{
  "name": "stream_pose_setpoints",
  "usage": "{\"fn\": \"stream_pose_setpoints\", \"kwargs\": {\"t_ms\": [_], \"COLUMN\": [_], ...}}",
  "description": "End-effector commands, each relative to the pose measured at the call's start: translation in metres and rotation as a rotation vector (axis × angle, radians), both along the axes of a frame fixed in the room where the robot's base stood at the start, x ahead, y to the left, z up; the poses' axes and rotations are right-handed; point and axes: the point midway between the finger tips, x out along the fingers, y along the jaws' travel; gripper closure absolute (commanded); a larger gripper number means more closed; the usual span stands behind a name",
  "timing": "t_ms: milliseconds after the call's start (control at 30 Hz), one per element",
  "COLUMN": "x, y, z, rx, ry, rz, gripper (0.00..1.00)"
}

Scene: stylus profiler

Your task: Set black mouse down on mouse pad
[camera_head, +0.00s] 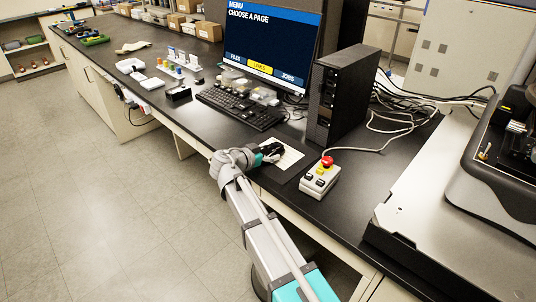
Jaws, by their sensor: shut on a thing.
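The gripper is shut on the black mouse. The mouse is dark like the gripper's fingers, and I cannot clearly tell the two apart at this size. I cannot tell whether the mouse touches the pad or is held just above it. The gripper and wrist hide the pad's left part.
A control box (319,179) with a red button stands just right of the pad. A black computer tower (341,95) is behind it, with loose cables to its right. A keyboard (239,106) and monitor (268,38) are to the left and behind.

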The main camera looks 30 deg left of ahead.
Motion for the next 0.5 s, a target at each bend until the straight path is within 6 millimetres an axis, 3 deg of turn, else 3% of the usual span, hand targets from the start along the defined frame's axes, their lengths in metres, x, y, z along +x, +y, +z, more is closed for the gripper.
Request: {"fn": "stream_pose_setpoints", "kwargs": {"t_ms": [333,367,433,500], "x": [0.0001,0.0001,0.0,0.0001], "y": [-0.0004,-0.0004,-0.0004,-0.0005], "z": [-0.0025,-0.0025,-0.0016,-0.0015], "rx": [0.0,0.0,0.0,0.0], "ry": [0.0,0.0,0.0,0.0], "rz": [-0.001,-0.001,-0.001,-0.001], "gripper": [0.69,0.17,0.04,0.0]}}
